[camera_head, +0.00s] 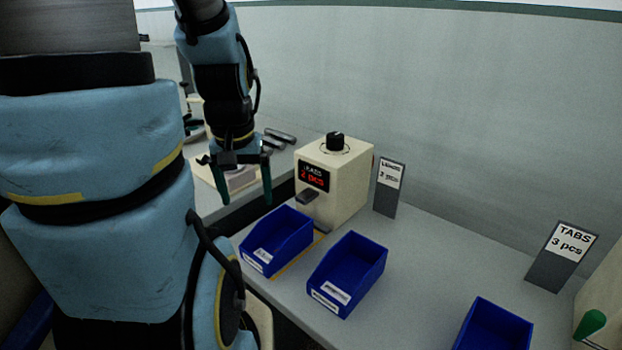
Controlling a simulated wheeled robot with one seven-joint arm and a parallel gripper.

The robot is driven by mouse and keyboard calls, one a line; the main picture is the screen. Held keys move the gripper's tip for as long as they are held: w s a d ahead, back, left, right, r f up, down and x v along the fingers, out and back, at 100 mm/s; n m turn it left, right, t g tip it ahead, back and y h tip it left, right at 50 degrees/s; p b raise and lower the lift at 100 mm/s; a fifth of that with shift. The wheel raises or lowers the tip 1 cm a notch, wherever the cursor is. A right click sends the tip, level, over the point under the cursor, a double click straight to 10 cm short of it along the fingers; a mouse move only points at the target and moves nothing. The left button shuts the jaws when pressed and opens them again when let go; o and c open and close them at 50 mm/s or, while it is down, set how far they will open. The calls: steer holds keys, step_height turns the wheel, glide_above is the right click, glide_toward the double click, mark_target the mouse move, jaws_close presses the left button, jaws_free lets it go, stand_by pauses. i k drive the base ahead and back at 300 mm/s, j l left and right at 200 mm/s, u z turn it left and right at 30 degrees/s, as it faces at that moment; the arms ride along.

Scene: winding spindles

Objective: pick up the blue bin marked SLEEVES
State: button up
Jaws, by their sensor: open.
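Three blue bins show in the head view. One bin (277,240) stands in front of the cream dispenser, a second bin (347,272) stands just right of it, and a third (492,326) is cut by the bottom edge. The first two carry white front labels too small to read, so I cannot tell which is marked SLEEVES. The bins look empty. My gripper (244,192) points down with its two green-tipped fingers apart and nothing between them. It is above and left of the first bin, apart from it.
The cream dispenser (345,185) with a black knob reads "LEADS 2 pcs". Behind it stands a small sign (388,186); a "TABS 3 pcs" sign (561,256) stands at right, near a green-handled thing (590,324). Grey counter (430,265) is clear between the second and third bins.

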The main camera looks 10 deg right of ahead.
mark_target(278, 237)
steer(key=k+j+u, duration=0.15)
steer(key=j+u, duration=0.15)
steer(key=k+j+u, duration=0.15)
steer(key=j+u, duration=0.5)
steer(key=k+l, duration=0.05)
